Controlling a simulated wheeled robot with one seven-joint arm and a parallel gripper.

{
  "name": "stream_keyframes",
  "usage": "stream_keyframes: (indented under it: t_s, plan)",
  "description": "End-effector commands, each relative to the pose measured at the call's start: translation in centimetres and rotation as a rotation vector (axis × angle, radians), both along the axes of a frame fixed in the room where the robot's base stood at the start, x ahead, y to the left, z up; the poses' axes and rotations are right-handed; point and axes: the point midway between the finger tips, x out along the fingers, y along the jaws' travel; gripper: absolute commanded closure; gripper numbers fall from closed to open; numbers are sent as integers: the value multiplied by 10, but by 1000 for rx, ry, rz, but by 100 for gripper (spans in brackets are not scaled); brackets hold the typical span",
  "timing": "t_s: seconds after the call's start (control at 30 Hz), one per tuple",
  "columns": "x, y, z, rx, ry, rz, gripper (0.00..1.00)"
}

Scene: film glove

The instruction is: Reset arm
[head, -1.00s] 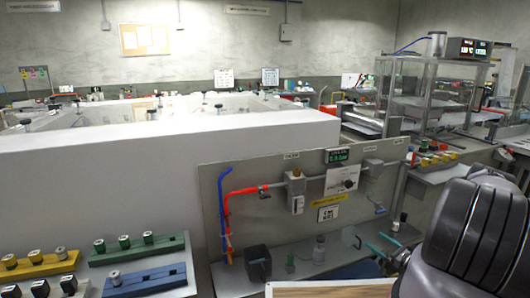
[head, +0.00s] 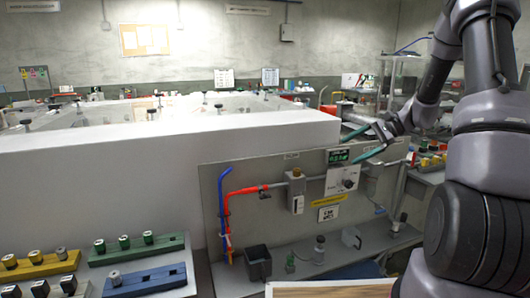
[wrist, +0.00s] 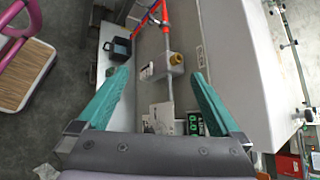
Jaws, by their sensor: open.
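My gripper (head: 362,143) is raised in front of the upper right part of the grey pipe panel (head: 265,205) in the head view. Its two green fingers are spread apart and hold nothing. They partly cover the small green-lit display (head: 338,156). In the wrist view my gripper (wrist: 155,88) looks down past its open fingers at the panel's top and a grey box with a yellow knob (wrist: 176,62). My arm comes down from the upper right of the head view.
A red and blue pipe (head: 228,205) runs up the panel. A black open box (head: 257,262) and a small bottle (head: 319,249) stand on the shelf below. A long white wall (head: 130,175) lies behind. Coloured racks (head: 145,280) sit at the lower left.

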Motion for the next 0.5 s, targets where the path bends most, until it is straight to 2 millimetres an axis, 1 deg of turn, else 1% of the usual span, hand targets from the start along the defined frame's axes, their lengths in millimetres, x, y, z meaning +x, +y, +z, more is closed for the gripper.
stream_keyframes:
  t_s: [0.03,0.1,0.17,0.2,0.27,0.4,0.47,0.5]
  plan:
    - [-12,10,23,-58,-31,40,0]
    - [-30,21,46,-135,-64,89,0]
    - [-46,29,64,-199,-93,126,0]
    - [-57,34,76,-243,-115,149,0]
    - [-74,41,92,-307,-150,181,0]
    - [-115,52,126,-455,-241,248,0]
    - [-133,56,139,-517,-285,272,0]
    - [-145,58,147,-556,-313,285,0]
